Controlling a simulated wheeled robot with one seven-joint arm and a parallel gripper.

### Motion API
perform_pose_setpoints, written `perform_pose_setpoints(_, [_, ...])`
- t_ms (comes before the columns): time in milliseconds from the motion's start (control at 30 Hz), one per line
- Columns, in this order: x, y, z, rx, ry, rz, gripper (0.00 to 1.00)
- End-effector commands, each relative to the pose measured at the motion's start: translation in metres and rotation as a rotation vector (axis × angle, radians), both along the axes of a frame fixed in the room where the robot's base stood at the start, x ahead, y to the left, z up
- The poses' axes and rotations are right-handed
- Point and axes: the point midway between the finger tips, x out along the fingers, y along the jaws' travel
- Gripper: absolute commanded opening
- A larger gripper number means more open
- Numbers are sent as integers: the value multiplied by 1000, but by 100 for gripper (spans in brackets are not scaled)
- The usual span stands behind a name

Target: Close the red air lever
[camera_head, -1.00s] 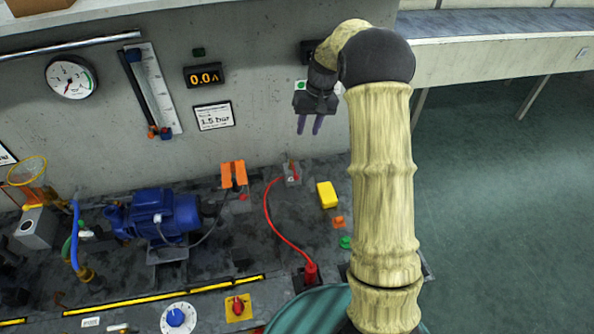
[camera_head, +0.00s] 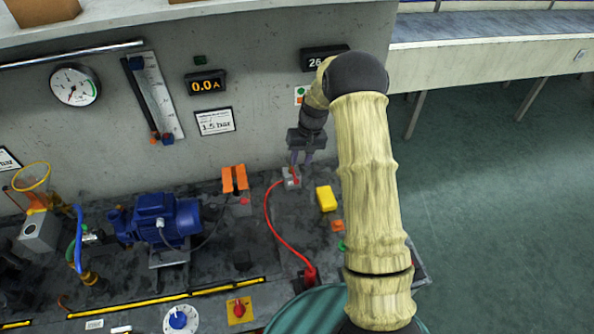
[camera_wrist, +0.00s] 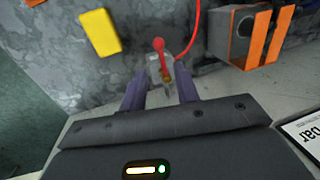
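The red air lever (camera_head: 294,175) sits on a small grey valve block (camera_head: 289,183) near the wall end of the bench, with a red hose running from it. In the wrist view the red lever (camera_wrist: 159,48), with a round red end, shows just ahead of the fingertips. My gripper (camera_head: 301,158) points down just above the valve block. In the wrist view my gripper (camera_wrist: 160,84) is open, with the two dark fingers apart and nothing held. The lever's near end lies between the finger lines; I cannot tell if they touch.
A yellow block (camera_head: 326,198) stands to the right of the valve. An orange-topped grey unit (camera_head: 235,180) stands to the left. The red hose (camera_head: 270,222) curves down to a red fitting (camera_head: 309,275). The concrete wall (camera_head: 260,120) rises close behind.

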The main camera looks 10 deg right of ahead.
Motion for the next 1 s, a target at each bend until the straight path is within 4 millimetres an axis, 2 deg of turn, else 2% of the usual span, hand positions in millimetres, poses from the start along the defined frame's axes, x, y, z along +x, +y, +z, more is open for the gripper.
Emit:
perform_pose_setpoints(200, [-1, 9, -37, 1, 3, 1, 31])
perform_pose_setpoints(400, [0, 14, -61, 0, 1, 2, 31])
perform_pose_setpoints(767, [0, 13, -67, 0, -1, 0, 31])
perform_pose_setpoints(900, [0, 13, -67, 0, -1, -1, 4])
perform_pose_setpoints(933, [0, 13, -67, 0, -1, -1, 0])
perform_pose_setpoints(1000, [0, 13, -67, 0, -1, -1, 0])
